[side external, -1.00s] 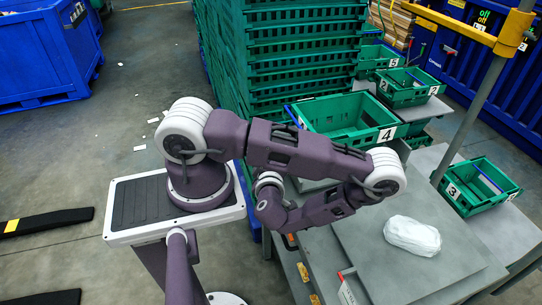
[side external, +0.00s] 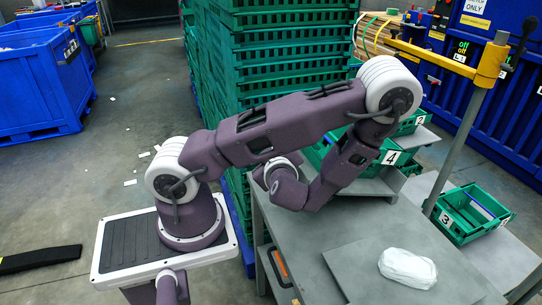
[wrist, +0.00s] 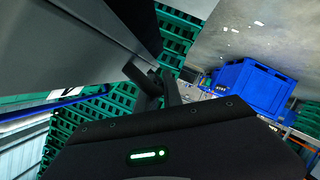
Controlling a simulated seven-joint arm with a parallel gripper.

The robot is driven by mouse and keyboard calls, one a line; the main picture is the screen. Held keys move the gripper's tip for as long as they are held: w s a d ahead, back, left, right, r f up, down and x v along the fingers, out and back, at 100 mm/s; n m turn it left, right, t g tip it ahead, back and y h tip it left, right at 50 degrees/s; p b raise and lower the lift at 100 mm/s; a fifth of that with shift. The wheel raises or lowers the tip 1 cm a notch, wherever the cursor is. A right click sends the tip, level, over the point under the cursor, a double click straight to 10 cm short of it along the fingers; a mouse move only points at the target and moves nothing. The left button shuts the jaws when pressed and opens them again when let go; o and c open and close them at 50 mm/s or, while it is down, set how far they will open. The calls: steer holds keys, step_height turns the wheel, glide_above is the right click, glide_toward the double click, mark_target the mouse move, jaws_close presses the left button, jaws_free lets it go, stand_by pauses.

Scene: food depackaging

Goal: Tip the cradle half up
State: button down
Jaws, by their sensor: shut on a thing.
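My gripper (wrist: 156,84) shows in the wrist view, its dark fingers shut at the edge of a large grey panel (wrist: 70,50). The panel fills the upper left of that view and looks like the cradle half. In the side view my fingertips and their hold are hidden behind my arm. A white wrapped package (side external: 407,268) lies on a flat grey plate (side external: 352,262) on the table, to the right of my wrist and apart from it.
Tall stacked green crates (side external: 275,60) rise behind my arm. A grey post (side external: 460,140) with a yellow arm stands at the right. An orange handle (side external: 280,268) is at the table's left side.

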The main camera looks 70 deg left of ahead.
steer(key=c, duration=1.8)
jaws_free()
steer(key=shift+o, duration=0.2)
steer(key=v, duration=0.7)
